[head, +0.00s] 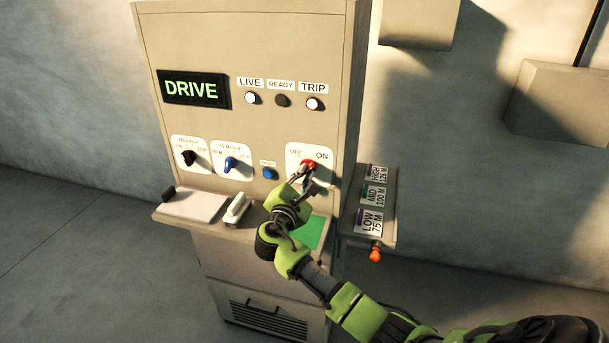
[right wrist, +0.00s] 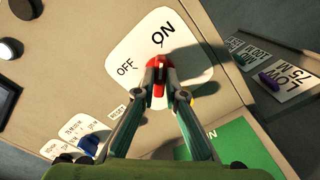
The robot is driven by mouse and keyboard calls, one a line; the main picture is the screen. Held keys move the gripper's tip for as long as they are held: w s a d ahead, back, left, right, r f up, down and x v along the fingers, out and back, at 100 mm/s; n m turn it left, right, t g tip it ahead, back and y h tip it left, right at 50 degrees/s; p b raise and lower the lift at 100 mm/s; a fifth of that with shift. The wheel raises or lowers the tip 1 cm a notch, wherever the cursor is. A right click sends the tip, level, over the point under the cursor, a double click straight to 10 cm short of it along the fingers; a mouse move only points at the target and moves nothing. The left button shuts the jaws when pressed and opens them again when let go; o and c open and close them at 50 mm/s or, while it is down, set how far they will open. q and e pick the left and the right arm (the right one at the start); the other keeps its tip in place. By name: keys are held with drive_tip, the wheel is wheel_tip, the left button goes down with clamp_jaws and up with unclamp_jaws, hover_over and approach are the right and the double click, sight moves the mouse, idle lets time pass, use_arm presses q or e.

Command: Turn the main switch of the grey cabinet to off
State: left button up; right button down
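The grey cabinet (head: 255,50) stands in front of me in the head view. Its main switch is a red rotary knob (head: 308,165) on a white plate marked OFF and ON, at the right of the panel. The knob also shows in the right wrist view (right wrist: 157,62). My right gripper (right wrist: 159,82) has its fingertips closed on either side of the red knob. The fingers partly cover the knob, and which mark it points to is hard to tell. My left gripper is not in view.
A lit DRIVE display (head: 193,89) and LIVE, READY and TRIP lamps are above. A black knob (head: 188,157), a blue knob (head: 231,163) and a blue button (head: 269,174) are to the left. A ledge and a side box with an orange-tipped lever (head: 375,253) stick out.

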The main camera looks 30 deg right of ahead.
drive_tip(key=shift+r+n+p, duration=0.15)
drive_tip(key=shift+n+p, duration=0.85)
drive_tip(key=n+p, duration=0.1)
drive_tip(key=n, duration=0.1)
drive_tip(key=shift+n, duration=0.3)
drive_tip(key=n, duration=1.3)
drive_tip(key=shift+w+a, duration=0.15)
drive_tip(key=shift+w, duration=0.1)
drive_tip(key=c, duration=2.1)
unclamp_jaws()
